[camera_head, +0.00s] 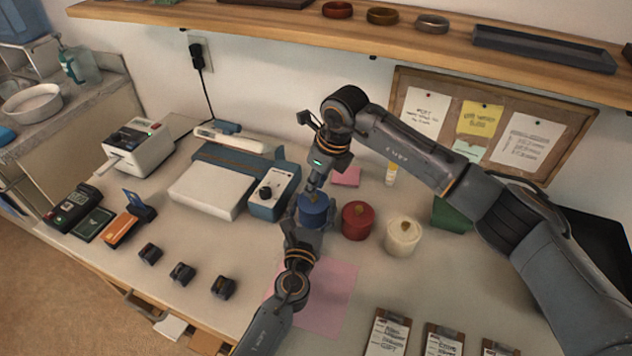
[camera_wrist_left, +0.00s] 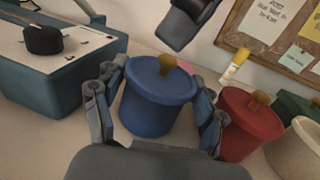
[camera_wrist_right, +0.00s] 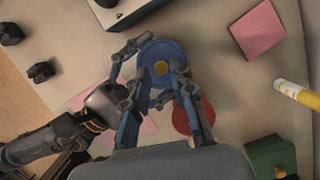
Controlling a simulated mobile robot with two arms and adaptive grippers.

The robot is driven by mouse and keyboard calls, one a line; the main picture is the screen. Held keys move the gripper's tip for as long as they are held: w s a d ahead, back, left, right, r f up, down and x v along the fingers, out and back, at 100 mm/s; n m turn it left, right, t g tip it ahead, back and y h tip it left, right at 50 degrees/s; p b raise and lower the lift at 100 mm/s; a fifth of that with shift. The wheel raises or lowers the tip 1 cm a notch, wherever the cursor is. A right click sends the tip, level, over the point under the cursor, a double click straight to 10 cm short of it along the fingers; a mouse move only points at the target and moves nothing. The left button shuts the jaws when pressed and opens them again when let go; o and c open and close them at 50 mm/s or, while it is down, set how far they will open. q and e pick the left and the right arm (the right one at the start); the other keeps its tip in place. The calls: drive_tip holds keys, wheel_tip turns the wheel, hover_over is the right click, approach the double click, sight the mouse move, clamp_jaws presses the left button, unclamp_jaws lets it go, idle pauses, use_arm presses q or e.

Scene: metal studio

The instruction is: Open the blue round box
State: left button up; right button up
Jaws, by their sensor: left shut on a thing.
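The blue round box (camera_head: 313,212) stands on the table with its lid on; a yellow-brown knob (camera_wrist_left: 167,62) tops the lid. My left gripper (camera_head: 306,222) comes from the front and is shut on the box's body; its two fingers show on either side of the box in the left wrist view (camera_wrist_left: 160,115). My right gripper (camera_head: 315,184) points down just above the lid. In the right wrist view its fingers (camera_wrist_right: 162,88) are apart, with the knob in line between them and nothing visibly gripped. The right gripper partly hides the lid in the head view.
A red round box (camera_head: 357,222) and a cream round box (camera_head: 403,237) stand close on the right. A green box (camera_head: 452,214) and a yellow-capped bottle (camera_head: 391,174) are behind. A pink sheet (camera_head: 330,295) lies in front.

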drive_tip(key=v, duration=1.2)
drive_tip(key=shift+d, duration=0.1)
use_arm(q)
drive_tip(key=o, duration=1.8)
drive_tip(key=shift+c, duration=0.2)
drive_tip(key=shift+s, duration=0.1)
